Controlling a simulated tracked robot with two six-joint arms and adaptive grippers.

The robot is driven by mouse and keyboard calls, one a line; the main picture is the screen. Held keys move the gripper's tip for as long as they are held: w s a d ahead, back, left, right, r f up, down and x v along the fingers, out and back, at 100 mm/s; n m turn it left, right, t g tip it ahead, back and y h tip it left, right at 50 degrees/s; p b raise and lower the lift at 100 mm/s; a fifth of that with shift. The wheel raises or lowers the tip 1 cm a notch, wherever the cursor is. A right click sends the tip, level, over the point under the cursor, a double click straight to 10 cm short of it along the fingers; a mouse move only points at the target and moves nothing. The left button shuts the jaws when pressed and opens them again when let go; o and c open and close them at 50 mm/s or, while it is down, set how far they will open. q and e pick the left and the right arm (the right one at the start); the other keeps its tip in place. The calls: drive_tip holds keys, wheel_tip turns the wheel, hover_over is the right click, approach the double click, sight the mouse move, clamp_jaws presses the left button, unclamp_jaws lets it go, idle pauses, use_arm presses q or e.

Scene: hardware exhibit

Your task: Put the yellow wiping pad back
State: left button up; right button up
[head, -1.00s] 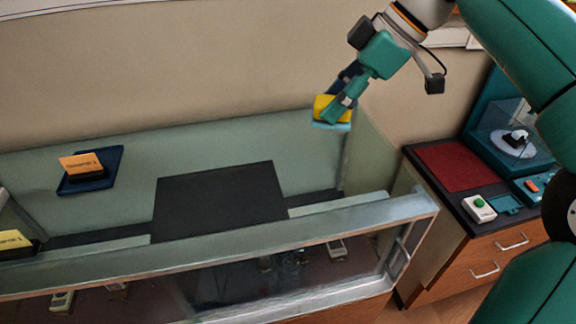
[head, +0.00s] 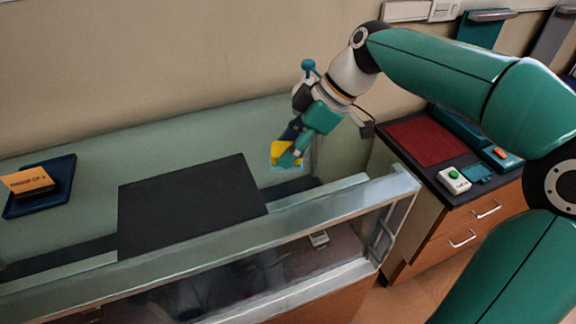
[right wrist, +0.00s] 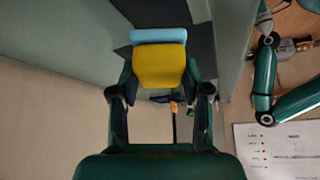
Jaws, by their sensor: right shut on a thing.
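The yellow wiping pad (head: 284,152) has a light blue layer along its lower edge. My right gripper (head: 292,157) is shut on it and holds it above the right part of the display case, over the strip right of the black mat. In the right wrist view the yellow pad (right wrist: 159,66) sits between the two fingers, its light blue side (right wrist: 158,36) farthest from the wrist. My left gripper is not in view.
A black mat (head: 190,205) lies in the case. A blue tray (head: 60,175) holding an orange block (head: 28,181) lies at left. The case's front rail (head: 250,232) runs across below. A side counter (head: 430,150) with a red mat and a green-button box stands at right.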

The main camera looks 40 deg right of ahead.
drive_tip(key=shift+f, duration=2.35)
drive_tip(key=shift+f, duration=0.2)
drive_tip(key=o, duration=1.2)
drive_tip(key=shift+r, duration=0.1)
drive_tip(key=v, duration=1.2)
drive_tip(key=shift+r, duration=0.1)
